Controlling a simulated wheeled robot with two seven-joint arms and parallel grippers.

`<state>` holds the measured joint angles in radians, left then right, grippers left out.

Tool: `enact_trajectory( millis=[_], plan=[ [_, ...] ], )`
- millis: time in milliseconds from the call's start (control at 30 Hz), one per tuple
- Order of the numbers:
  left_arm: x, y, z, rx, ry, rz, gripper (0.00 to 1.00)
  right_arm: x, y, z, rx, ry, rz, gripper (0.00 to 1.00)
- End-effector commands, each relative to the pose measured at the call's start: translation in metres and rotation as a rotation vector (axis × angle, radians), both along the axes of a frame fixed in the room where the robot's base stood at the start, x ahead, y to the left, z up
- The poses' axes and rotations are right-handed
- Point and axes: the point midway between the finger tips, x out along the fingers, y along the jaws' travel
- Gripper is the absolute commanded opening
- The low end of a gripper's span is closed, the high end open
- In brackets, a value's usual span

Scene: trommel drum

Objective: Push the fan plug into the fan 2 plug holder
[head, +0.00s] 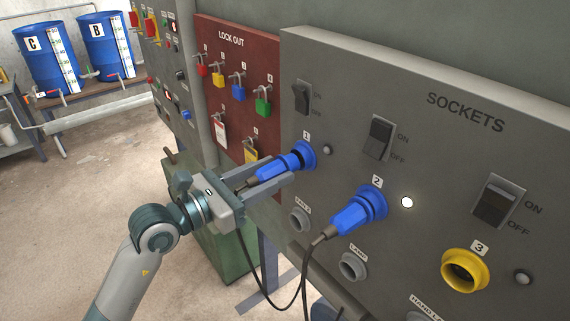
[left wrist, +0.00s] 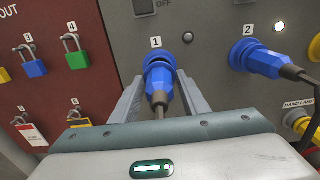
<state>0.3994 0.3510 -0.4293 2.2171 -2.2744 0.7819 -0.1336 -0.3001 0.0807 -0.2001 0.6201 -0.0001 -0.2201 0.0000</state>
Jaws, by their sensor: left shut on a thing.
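My left gripper (head: 272,172) is shut on a blue plug (head: 275,168), with one finger on each side of it. The plug's nose is at the blue socket 1 (head: 307,152); I cannot tell how deep it sits. It also shows in the left wrist view (left wrist: 159,88), with a dark band between plug and socket rim. A grey round holder (head: 299,219) with a small label, seemingly a fan label, is below socket 1 and looks empty. The gripper hides that area in the left wrist view. My right gripper is in neither view.
A second blue plug (head: 350,218) sits in socket 2, beside a lit white lamp (head: 407,202). Its cable hangs near my gripper. The lamp holder (head: 354,266) is below it. Yellow socket 3 (head: 465,270) is open. The red lockout board (head: 235,85) with padlocks is left.

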Motion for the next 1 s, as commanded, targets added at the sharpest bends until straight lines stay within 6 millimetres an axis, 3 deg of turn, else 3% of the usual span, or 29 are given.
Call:
enact_trajectory(
  millis=[1000],
  plan=[
    [-0.018,0.025,0.001,-0.001,-0.002,0.001,0.06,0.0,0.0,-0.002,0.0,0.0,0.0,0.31]
  ],
)
